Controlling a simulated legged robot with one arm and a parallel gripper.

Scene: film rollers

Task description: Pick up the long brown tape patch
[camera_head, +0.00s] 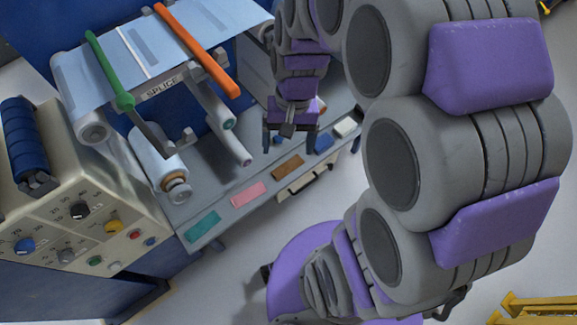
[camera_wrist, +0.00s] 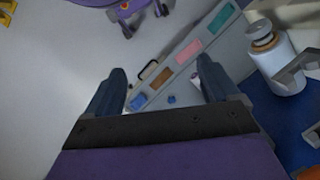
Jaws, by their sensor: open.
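The brown tape patch (camera_head: 288,167) lies flat on the grey front ledge of the machine, between a pink patch (camera_head: 248,194) and a blue patch (camera_head: 323,142). In the wrist view the brown patch (camera_wrist: 161,78) looks orange-brown and shows between the fingers, some way beyond them. My gripper (camera_head: 290,145) is open and empty, pointing down above the ledge behind the brown patch. The gripper also shows in the wrist view (camera_wrist: 162,72), with its two dark fingers apart. No contact with the patch shows.
A teal patch (camera_head: 202,227) lies at the ledge's near end. A small blue knob (camera_wrist: 171,99) stands close to the brown patch. A dark handle (camera_head: 300,183) juts from the ledge's front. The splice unit (camera_head: 162,87) and a film roll (camera_head: 158,155) stand left of my gripper.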

